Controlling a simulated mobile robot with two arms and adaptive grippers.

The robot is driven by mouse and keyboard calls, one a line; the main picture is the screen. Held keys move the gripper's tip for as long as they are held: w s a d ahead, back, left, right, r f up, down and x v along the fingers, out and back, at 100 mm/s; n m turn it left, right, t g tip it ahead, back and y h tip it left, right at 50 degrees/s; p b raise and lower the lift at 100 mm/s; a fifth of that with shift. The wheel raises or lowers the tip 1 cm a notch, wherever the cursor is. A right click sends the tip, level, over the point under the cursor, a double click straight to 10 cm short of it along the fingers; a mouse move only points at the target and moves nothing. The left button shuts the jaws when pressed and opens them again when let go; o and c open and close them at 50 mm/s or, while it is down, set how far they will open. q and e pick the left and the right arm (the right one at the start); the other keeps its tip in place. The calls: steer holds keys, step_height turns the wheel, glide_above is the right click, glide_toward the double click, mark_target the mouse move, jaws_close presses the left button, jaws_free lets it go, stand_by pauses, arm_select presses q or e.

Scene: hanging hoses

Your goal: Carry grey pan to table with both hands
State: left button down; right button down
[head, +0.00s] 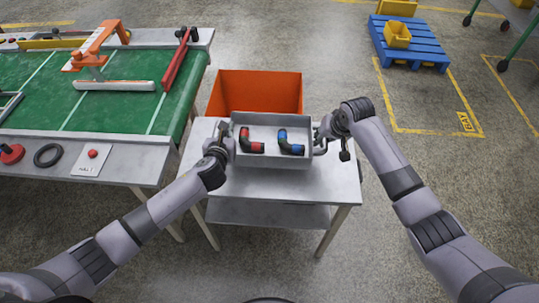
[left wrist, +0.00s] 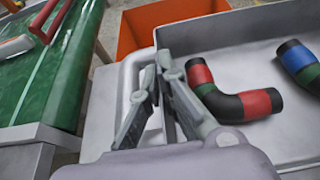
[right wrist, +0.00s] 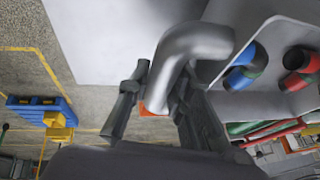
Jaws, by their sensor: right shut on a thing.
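The grey pan (head: 270,162) is a shallow tray level over the top of the small grey table (head: 285,187); I cannot tell whether it touches. It holds a red-and-black hose elbow (head: 250,142) and a blue-and-black one (head: 291,143). My left gripper (head: 222,143) is at the pan's left side; in the left wrist view its fingers (left wrist: 160,72) overlap the left handle (left wrist: 132,78), and their grip is unclear. My right gripper (head: 322,138) is at the right side, shut on the right handle (right wrist: 190,42).
An orange bin (head: 255,90) stands right behind the small table. A green conveyor table (head: 110,100) with tools stands close on the left. A blue pallet (head: 408,42) with yellow boxes lies at the back right. The floor on the right is open.

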arm_select(q)
steer(key=shift+f, duration=0.1)
